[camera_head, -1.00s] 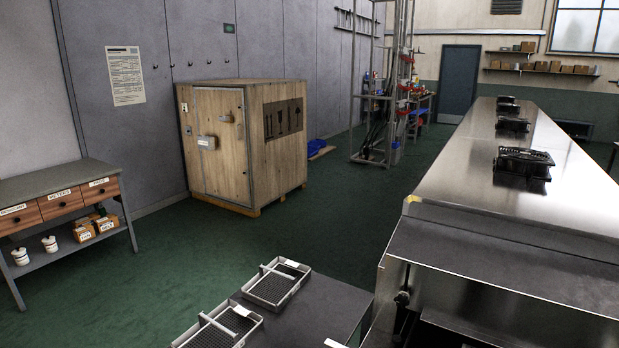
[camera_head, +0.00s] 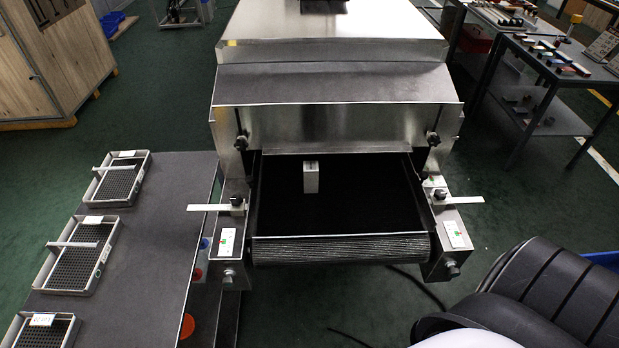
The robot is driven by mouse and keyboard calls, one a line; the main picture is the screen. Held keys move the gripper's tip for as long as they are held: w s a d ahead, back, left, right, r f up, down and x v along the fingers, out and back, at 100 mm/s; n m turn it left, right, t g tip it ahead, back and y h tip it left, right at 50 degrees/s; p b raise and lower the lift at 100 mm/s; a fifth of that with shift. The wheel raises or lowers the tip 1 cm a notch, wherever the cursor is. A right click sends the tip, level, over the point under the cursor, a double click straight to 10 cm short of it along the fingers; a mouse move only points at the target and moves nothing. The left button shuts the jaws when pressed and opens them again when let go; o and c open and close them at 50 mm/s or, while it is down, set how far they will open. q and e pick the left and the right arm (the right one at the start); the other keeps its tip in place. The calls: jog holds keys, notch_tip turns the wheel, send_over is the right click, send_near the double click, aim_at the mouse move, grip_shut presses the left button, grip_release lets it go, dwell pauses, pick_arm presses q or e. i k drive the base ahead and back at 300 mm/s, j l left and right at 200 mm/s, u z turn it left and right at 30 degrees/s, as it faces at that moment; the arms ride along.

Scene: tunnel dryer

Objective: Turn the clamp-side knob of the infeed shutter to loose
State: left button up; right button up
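The infeed shutter (camera_head: 335,128) is a steel plate across the front of the dryer, above the dark belt (camera_head: 345,215). A dark knob (camera_head: 241,143) sits at its left end and another dark knob (camera_head: 433,139) at its right end. I cannot tell from the picture which is the clamp-side one, or whether either is tight or loose. Neither of my grippers shows. A dark, ribbed part of my arm fills the lower right corner.
A pale block (camera_head: 311,177) stands at the belt opening. Flat bars with dark knobs stick out on both sides of the infeed, the left bar (camera_head: 209,207) and the right bar (camera_head: 467,200). A dark table (camera_head: 165,230) with mesh trays stands left. A cable lies on the floor.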

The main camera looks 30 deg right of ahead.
aim_at(433, 141)
jog(key=z, duration=1.25)
jog(key=u, duration=1.25)
jog(key=l+z, duration=0.2)
jog(key=z, duration=0.15)
jog(key=i+l+z, duration=0.1)
jog(key=z, duration=0.25)
jog(key=i+l+z, duration=0.1)
jog(key=l+z, duration=0.25)
jog(key=i+l+u, duration=0.1)
jog(key=l+u, duration=0.2)
jog(key=l, duration=0.15)
